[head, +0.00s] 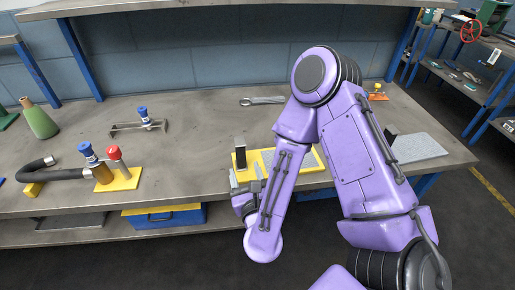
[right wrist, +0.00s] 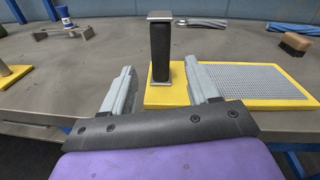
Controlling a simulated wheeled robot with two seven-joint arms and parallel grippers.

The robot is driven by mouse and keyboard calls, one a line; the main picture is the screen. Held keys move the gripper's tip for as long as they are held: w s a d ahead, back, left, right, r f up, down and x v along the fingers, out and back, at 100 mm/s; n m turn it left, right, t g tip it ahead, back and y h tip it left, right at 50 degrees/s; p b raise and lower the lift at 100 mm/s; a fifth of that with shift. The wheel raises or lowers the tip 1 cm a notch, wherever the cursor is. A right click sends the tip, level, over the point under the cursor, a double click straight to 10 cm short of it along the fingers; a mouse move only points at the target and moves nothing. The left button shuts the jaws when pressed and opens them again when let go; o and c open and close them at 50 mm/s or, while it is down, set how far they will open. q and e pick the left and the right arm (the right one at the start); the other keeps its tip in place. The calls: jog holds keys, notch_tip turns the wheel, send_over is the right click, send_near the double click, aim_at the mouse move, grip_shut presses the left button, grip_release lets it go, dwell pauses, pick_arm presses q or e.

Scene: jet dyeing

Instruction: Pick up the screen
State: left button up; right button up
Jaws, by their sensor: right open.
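The screen is a flat yellow frame (right wrist: 268,101) with grey mesh (right wrist: 250,82). An upright black handle (right wrist: 160,56) with a metal cap stands at its left end. In the head view the screen (head: 310,160) lies near the bench's front edge, with its middle hidden by my right arm and its handle (head: 240,153) showing. My right gripper (right wrist: 162,75) is open, its fingers on either side of the handle as seen in the wrist view. I cannot tell whether they touch it. In the head view the right gripper (head: 249,180) is at the bench edge. My left gripper is out of view.
A grey slab (head: 420,148) lies right of the screen. A wrench (head: 262,100) lies behind it. To the left are a metal bracket with a blue knob (head: 143,114), a yellow-based valve fitting (head: 118,182) and a green bottle (head: 39,120). The bench between is clear.

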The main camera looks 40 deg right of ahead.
aim_at(241, 153)
jog(key=shift+w+d+r+m+h+b, duration=0.1)
jog(key=shift+w+r+m+h+b, duration=0.15)
jog(key=shift+m, duration=0.3)
jog(key=shift+w+d+r+m+h+b, duration=0.1)
jog(key=shift+w+m+h, duration=0.1)
jog(key=shift+m, duration=0.35)
jog(key=w+b, duration=0.1)
jog(key=b, duration=0.2)
jog(key=shift+d, duration=0.4)
jog(key=shift+w+d+r, duration=0.25)
jog(key=shift+d+r, duration=0.1)
jog(key=shift+r, duration=0.25)
jog(key=p+x, duration=0.1)
jog(key=x, duration=0.3)
jog(key=p+x, duration=0.1)
jog(key=x, duration=0.1)
jog(key=shift+w+a+f+p, duration=0.1)
jog(key=shift+w+a+p, duration=0.15)
jog(key=shift+w+p, duration=0.15)
jog(key=shift+w+d+f, duration=0.2)
jog(key=shift+w+d, duration=0.1)
jog(key=shift+w, duration=0.15)
jog(key=shift+a, duration=0.1)
grip_shut()
